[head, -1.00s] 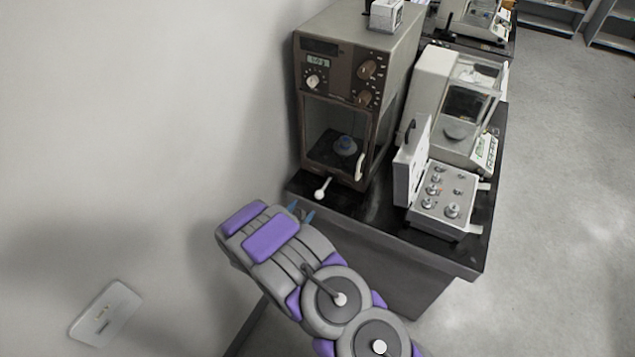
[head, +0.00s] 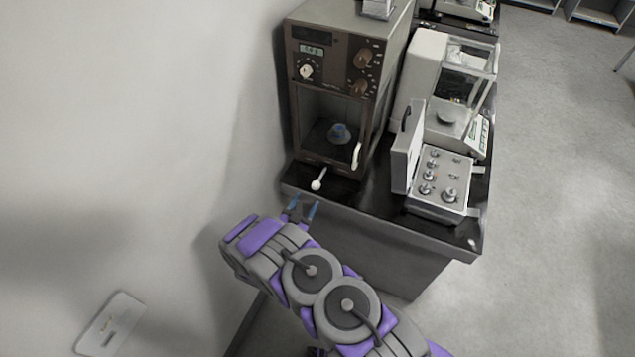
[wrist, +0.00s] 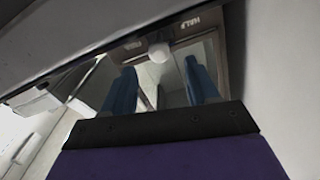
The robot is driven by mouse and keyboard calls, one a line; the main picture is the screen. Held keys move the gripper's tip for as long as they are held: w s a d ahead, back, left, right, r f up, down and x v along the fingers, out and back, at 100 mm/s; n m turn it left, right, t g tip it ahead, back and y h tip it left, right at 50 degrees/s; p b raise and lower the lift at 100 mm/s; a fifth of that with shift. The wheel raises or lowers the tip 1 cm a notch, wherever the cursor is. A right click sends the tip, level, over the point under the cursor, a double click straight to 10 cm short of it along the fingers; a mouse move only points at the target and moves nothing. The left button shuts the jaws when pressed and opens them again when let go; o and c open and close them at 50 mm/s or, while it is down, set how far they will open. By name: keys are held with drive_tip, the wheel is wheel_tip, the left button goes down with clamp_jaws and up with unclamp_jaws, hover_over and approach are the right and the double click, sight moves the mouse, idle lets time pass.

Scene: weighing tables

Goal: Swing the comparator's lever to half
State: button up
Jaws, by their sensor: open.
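The comparator (head: 310,120) is a tall brown-fronted cabinet at the back left of the black table in the head view. Its lever (head: 318,180) is a thin white rod with a round knob, sticking out low at the front. My gripper (head: 303,209) is open, with two blue fingers just in front of and below the knob, apart from it. In the wrist view, the white knob (wrist: 159,52) shows above and beyond the gap between my blue fingers (wrist: 163,90). The word HALF (wrist: 187,25) is printed on the brown front near it.
A white handle (head: 356,156) is at the chamber's lower right. The wall is close on the left.

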sight(318, 181)
drive_tip(key=b+x, duration=0.1)
drive_tip(key=x, duration=0.8)
drive_tip(key=shift+w+d, duration=0.1)
drive_tip(key=shift+d, duration=0.15)
drive_tip(key=shift+w, duration=0.65)
drive_tip(key=shift+d, duration=0.1)
clamp_jaws()
